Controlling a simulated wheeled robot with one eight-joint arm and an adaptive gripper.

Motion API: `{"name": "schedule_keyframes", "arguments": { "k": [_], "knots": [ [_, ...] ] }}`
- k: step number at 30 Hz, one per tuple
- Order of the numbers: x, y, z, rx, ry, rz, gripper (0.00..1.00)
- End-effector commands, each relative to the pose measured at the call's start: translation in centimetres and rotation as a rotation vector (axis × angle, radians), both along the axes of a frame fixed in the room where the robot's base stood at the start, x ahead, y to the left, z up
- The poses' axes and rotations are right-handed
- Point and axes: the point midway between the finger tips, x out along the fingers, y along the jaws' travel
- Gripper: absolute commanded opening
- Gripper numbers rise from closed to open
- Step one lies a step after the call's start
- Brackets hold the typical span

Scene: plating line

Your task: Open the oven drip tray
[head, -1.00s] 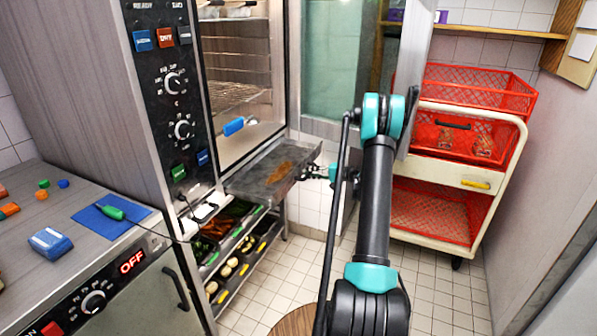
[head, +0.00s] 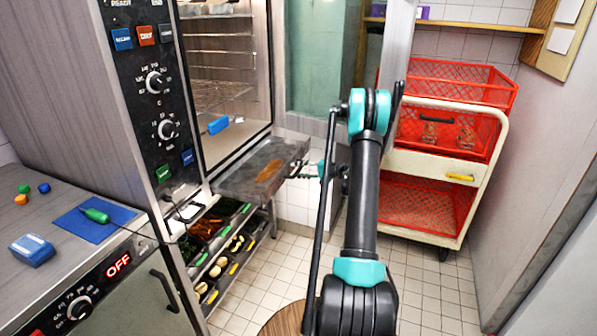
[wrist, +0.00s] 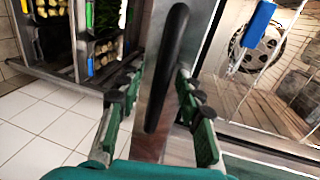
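The oven drip tray (head: 240,178) is a shallow grey metal tray with a brown stain. In the head view it juts out from below the oven chamber. Its black bar handle (wrist: 165,75) runs up the middle of the wrist view on the tray's metal front. My gripper (wrist: 159,76) is open, with its green and black fingers on either side of the handle. Gaps show between fingers and handle, and I cannot tell whether either finger touches it. In the head view my gripper (head: 300,168) is at the tray's outer end, partly hidden by my arm.
The oven (head: 160,120) stands left, its glass door (head: 318,60) swung open behind my arm. Below the tray is a rack (head: 225,262) of food pans. A cream cart (head: 440,165) with red baskets stands right. Tiled floor (head: 430,295) between is clear.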

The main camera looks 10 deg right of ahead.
Motion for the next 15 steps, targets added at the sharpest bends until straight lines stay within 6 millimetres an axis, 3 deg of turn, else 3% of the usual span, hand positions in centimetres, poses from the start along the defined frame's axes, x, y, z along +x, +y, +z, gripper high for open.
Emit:
{"name": "schedule_keyframes", "arguments": {
  "k": [5,15],
  "knots": [
    [-0.9,-1.4,0.4,0.000,0.000,-0.003,0.36],
    [-4.8,-6.8,1.7,0.000,0.000,-0.003,0.36]
  ]
}}
